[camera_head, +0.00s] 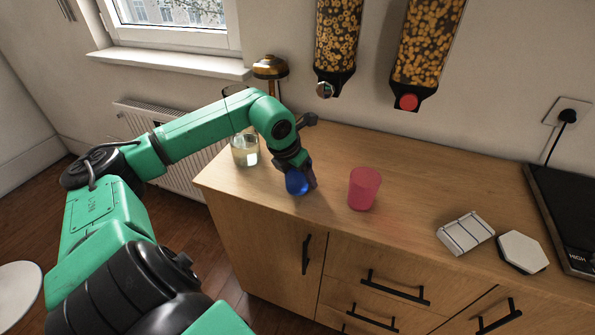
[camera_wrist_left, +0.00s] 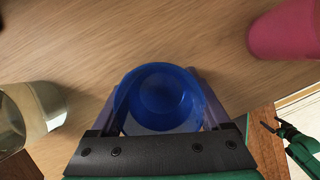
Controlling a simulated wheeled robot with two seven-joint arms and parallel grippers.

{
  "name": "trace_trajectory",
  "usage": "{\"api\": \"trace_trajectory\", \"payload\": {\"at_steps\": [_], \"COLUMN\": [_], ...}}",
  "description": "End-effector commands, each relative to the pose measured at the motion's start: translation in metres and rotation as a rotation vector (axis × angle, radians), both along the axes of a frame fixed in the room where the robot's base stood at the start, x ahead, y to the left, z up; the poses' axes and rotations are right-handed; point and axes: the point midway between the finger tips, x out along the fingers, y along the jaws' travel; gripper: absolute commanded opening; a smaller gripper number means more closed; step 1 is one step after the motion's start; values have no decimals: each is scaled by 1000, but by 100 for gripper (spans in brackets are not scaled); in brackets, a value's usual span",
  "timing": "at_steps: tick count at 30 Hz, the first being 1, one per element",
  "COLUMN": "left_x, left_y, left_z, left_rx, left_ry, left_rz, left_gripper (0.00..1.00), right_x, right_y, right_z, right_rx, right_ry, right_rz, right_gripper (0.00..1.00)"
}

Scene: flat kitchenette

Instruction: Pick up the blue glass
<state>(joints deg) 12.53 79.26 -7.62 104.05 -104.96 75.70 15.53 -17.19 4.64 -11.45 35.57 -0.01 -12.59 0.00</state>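The blue glass (camera_head: 296,183) stands near the front left part of the wooden counter. It also shows in the left wrist view (camera_wrist_left: 160,95), seen from above into its opening. My left gripper (camera_head: 305,172) is down at the glass, with one finger on each side of it. The fingers lie close along its sides; I cannot tell whether they press on it. Whether the glass's base touches the counter is not clear. A small green and black arm part, apparently my right gripper (camera_wrist_left: 276,129), shows at the right edge of the left wrist view; its fingers are too small to read.
A pink glass (camera_head: 364,188) stands right of the blue one. A clear glass jar (camera_head: 245,150) stands to the left, behind the gripper. A white box (camera_head: 465,233) and a white hexagonal object (camera_head: 522,251) lie farther right. Cereal dispensers (camera_head: 425,50) hang above the counter.

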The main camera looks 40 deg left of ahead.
Motion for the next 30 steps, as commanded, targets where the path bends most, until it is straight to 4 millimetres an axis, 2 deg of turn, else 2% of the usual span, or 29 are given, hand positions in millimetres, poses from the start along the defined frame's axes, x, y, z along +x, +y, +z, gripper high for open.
{"api": "trace_trajectory", "payload": {"at_steps": [1,3,4,13,19,25,30], "left_x": [0,0,0,0,1,1,1], "left_y": [0,0,0,0,0,0,0], "left_z": [0,0,1,2,11,32,59], "left_rx": [0,0,0,0,0,-1,-2], "left_ry": [0,0,-2,-2,-4,-5,-7], "left_rz": [0,0,0,0,0,0,0], "left_gripper": [31,4,0,0,0,0,0], "right_x": [0,0,0,0,0,0,0], "right_y": [0,0,0,1,1,1,1], "right_z": [0,0,0,0,0,0,5], "right_rx": [0,0,0,1,2,2,2], "right_ry": [0,0,0,0,0,0,0], "right_rz": [0,0,0,0,0,0,-1], "right_gripper": [100,100,100,100,100,100,100]}}
